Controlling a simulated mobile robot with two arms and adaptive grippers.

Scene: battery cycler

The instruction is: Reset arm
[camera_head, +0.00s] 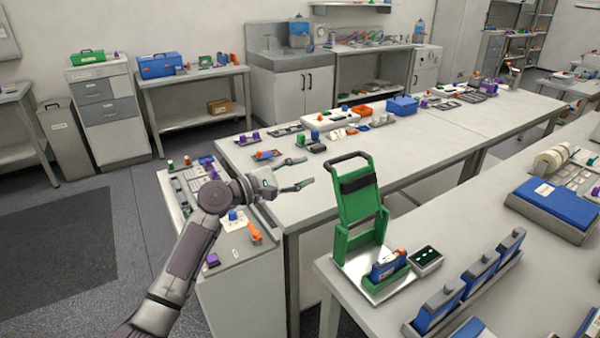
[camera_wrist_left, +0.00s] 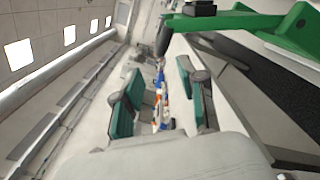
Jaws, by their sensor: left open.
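My left arm reaches in from the lower left of the head view. Its left gripper (camera_head: 303,172) is open and empty, held in the air left of the green cycler stand (camera_head: 344,240). The stand is upright, with a raised green frame and a dark handle on top. A blue block with an orange part (camera_head: 385,268) sits in its base. In the left wrist view the open jaws (camera_wrist_left: 160,98) show with a gap between them. Green bars, probably of the stand, cross the top right of that view (camera_wrist_left: 245,22). My right gripper is not in view.
A black box with white dots (camera_head: 426,260) stands beside the stand. A rack (camera_head: 412,331) of blue blocks is on the near table. The long middle table (camera_head: 400,152) carries small parts along its far side. A cluttered low cabinet (camera_head: 240,275) is below my arm.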

